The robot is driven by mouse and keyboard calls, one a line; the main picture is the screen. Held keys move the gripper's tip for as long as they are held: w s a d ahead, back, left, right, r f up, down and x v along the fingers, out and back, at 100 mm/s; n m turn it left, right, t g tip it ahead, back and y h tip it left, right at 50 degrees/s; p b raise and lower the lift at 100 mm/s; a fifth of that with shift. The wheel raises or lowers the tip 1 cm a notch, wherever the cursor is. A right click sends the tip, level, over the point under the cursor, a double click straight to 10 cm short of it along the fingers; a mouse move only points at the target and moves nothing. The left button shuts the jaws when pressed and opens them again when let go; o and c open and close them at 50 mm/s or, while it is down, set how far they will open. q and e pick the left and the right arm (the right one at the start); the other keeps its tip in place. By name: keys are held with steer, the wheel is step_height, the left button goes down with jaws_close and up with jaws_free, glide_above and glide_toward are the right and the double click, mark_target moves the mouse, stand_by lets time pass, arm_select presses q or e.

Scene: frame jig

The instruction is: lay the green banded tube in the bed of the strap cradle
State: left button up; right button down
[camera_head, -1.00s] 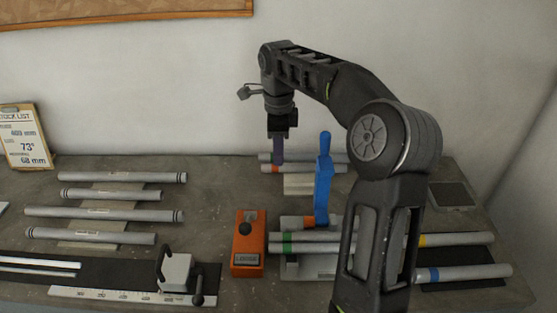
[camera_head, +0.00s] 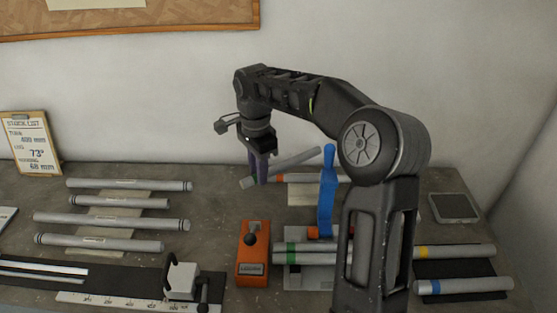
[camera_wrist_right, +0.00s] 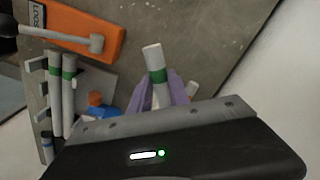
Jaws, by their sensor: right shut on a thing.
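My right gripper (camera_head: 259,172) has purple fingers shut on a grey tube (camera_head: 295,165), held tilted above the back of the bench, its right end higher. In the right wrist view the held tube shows a green band (camera_wrist_right: 157,76) near its end, between the fingers (camera_wrist_right: 160,95). The strap cradle (camera_head: 318,274) has a grey base and a tall blue upright part (camera_head: 327,190). Green-banded tubes (camera_head: 290,247) lie side by side at it, and show in the right wrist view (camera_wrist_right: 68,72). My right arm hides the cradle's right side. My left gripper is not in view.
An orange box (camera_head: 253,262) with a black-knobbed lever stands left of the cradle. An orange-banded tube (camera_head: 281,178) lies behind. Several grey tubes (camera_head: 120,218) lie at left. Yellow- (camera_head: 455,251) and blue-banded (camera_head: 465,286) tubes lie at right. A clamp (camera_head: 181,280) stands front left.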

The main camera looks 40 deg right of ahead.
steer(key=a+f+n+p, duration=0.2)
steer(key=a+n+p, duration=0.2)
steer(key=a+n, duration=1.3)
steer(key=shift+w+a+n, duration=0.35)
steer(key=shift+w+n, duration=0.1)
steer(key=shift+n, duration=0.55)
